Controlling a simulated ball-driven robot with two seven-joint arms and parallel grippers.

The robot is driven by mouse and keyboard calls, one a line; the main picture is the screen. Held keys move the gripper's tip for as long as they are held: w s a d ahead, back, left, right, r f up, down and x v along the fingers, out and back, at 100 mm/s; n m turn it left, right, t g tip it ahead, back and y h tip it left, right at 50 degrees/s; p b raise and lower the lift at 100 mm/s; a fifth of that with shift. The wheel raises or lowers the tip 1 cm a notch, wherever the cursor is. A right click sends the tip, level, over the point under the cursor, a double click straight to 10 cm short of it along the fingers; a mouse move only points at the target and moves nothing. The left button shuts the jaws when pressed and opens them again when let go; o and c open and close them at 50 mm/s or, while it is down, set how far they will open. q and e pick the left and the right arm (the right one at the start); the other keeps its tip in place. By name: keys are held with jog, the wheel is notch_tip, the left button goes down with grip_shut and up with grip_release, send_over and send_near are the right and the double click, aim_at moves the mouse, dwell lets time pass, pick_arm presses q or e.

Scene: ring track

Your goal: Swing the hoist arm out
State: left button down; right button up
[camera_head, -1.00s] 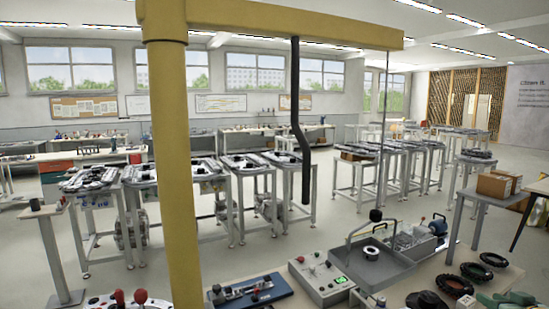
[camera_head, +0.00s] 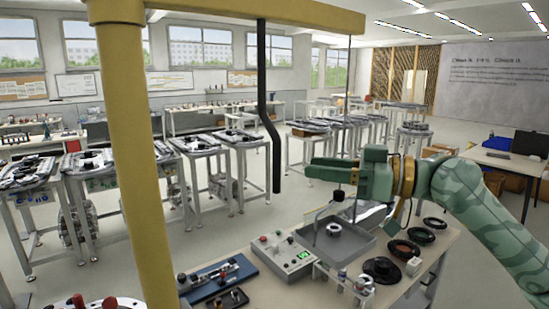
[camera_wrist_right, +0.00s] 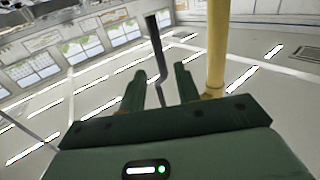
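The yellow hoist has an upright post (camera_head: 140,170) at the left of the head view and a horizontal arm (camera_head: 240,14) running right across the top. A bent black bar (camera_head: 268,110) hangs from that arm, its lower end free. My green right gripper (camera_head: 312,172) points left, its tips just right of the bar's lower part, with a gap in the picture. In the right wrist view my two fingers (camera_wrist_right: 160,78) are apart, and the black bar (camera_wrist_right: 153,38) shows between and beyond them. Nothing is held. My left gripper is not in view.
Below stands a workbench with a control box (camera_head: 287,258), a grey tray (camera_head: 345,242) and black rings (camera_head: 404,247). A thin cable (camera_head: 348,90) hangs from the hoist arm's end. Several work tables stand behind, with open floor between.

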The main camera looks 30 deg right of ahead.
aim_at(277, 163)
jog(key=shift+p+x, duration=2.15)
jog(key=shift+x, duration=2.15)
grip_shut()
